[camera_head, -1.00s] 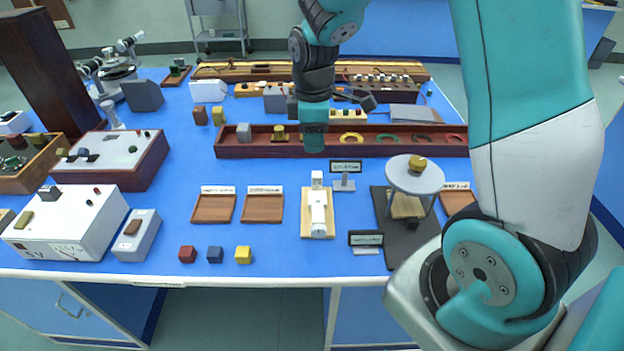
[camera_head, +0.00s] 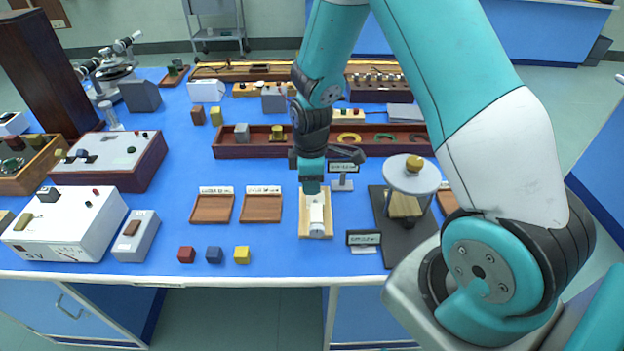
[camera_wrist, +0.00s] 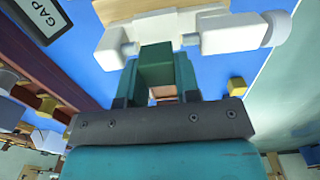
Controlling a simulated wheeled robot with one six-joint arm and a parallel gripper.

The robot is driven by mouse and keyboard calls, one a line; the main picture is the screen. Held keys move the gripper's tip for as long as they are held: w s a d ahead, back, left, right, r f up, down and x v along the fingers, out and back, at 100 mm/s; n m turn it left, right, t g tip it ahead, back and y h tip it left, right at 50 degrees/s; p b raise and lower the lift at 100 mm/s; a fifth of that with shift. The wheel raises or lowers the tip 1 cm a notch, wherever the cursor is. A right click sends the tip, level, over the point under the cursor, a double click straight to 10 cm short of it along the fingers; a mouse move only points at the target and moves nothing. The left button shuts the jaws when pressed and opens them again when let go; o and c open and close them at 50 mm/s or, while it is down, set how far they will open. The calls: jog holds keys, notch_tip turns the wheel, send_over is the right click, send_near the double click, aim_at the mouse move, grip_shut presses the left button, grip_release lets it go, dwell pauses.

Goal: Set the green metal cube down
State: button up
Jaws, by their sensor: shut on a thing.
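My gripper (camera_wrist: 157,75) is shut on the green metal cube (camera_wrist: 155,60), which shows dark green between the fingers in the wrist view. In the head view my gripper (camera_head: 312,188) is over the back end of a white fixture (camera_head: 317,215) on a pale wooden base (camera_head: 304,229). The cube cannot be made out there. In the wrist view the white fixture (camera_wrist: 185,27) lies just beyond the cube, with a white block at each side. I cannot tell whether the cube touches it.
Two shallow wooden trays (camera_head: 212,209) (camera_head: 261,209) lie left of the fixture. Red (camera_head: 186,254), blue (camera_head: 214,254) and yellow (camera_head: 242,254) cubes sit near the front edge. A round-topped stand (camera_head: 412,180) is to the right. A long brown trough (camera_head: 262,152) runs behind.

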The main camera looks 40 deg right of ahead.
jog(key=shift+s+f+b, duration=0.15)
jog(key=shift+f+b, duration=0.25)
jog(key=shift+f, duration=0.2)
jog(key=o, duration=0.9)
jog(key=shift+s, duration=0.1)
jog(key=shift+o, duration=0.2)
notch_tip(320, 180, up, 13)
jog(key=s+a+r+m+y, duration=0.2)
jog(key=s+a+r, duration=0.3)
jog(key=s+a, duration=0.3)
jog(key=s+a+r+m+y, duration=0.2)
jog(key=s+a+r, duration=0.4)
jog(key=s, duration=0.6)
jog(key=a, duration=0.2)
jog(key=shift+s+a+r, duration=0.2)
jog(key=shift+s+a, duration=0.05)
jog(key=shift+a, duration=0.05)
